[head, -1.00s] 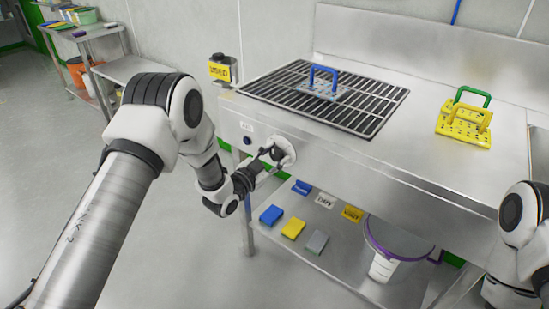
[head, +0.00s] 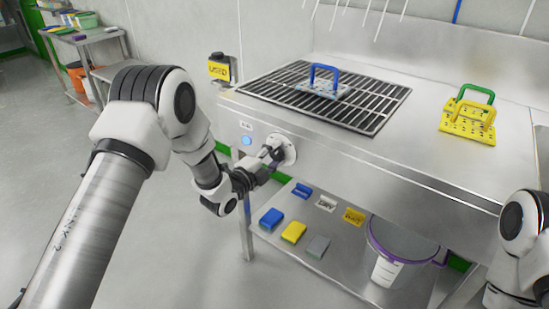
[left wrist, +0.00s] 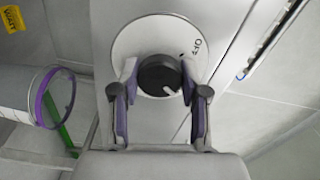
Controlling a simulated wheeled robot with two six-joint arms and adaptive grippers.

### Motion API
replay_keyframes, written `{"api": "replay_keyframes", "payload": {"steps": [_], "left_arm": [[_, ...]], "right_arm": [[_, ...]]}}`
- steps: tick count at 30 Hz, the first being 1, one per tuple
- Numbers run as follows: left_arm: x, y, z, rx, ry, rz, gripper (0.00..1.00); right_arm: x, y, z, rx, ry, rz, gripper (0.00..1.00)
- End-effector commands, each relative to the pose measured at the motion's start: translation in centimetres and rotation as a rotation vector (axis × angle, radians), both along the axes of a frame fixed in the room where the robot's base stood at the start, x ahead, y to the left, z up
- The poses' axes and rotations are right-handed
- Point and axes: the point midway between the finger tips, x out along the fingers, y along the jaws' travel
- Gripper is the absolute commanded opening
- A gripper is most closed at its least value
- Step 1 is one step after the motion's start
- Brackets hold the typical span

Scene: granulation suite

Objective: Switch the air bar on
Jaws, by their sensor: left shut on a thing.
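A round dark knob (left wrist: 160,75) sits on a white dial plate (left wrist: 125,45) marked OFF on the front panel of the steel bench. My left gripper (head: 274,153) is shut on the knob, with one finger on each side of it. In the left wrist view the knob's white mark points to the lower right, away from the OFF label. A small round lamp (head: 247,140) left of the dial glows light blue. Thin white streaks (head: 355,14) hang above the bench at the top of the head view. My right gripper is out of view.
A blue-handled plate (head: 323,80) stands on the black grate (head: 375,110). Green- and yellow-handled plates (head: 466,122) stand at the right. The lower shelf (head: 290,264) holds coloured blocks, tags and a purple-rimmed bucket (head: 392,262).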

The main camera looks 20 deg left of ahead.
Motion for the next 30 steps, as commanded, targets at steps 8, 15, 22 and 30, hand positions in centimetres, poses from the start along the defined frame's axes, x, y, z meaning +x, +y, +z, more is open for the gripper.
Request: {"api": "replay_keyframes", "payload": {"steps": [8, 15, 22, 30], "left_arm": [[-0.02, 0.01, -0.13, 0.143, -0.051, 0.0, 0.1], [-0.02, 0.01, -0.09, 0.194, -0.068, 0.0, 0.1], [-0.02, 0.0, -0.08, 0.203, -0.072, 0.0, 0.1], [-0.02, -0.01, -0.08, 0.202, -0.071, 0.0, 0.7]], "right_arm": [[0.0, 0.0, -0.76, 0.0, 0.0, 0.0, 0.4], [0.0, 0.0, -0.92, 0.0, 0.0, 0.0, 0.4], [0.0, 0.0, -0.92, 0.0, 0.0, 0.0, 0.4], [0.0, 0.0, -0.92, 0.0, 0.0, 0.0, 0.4]]}}
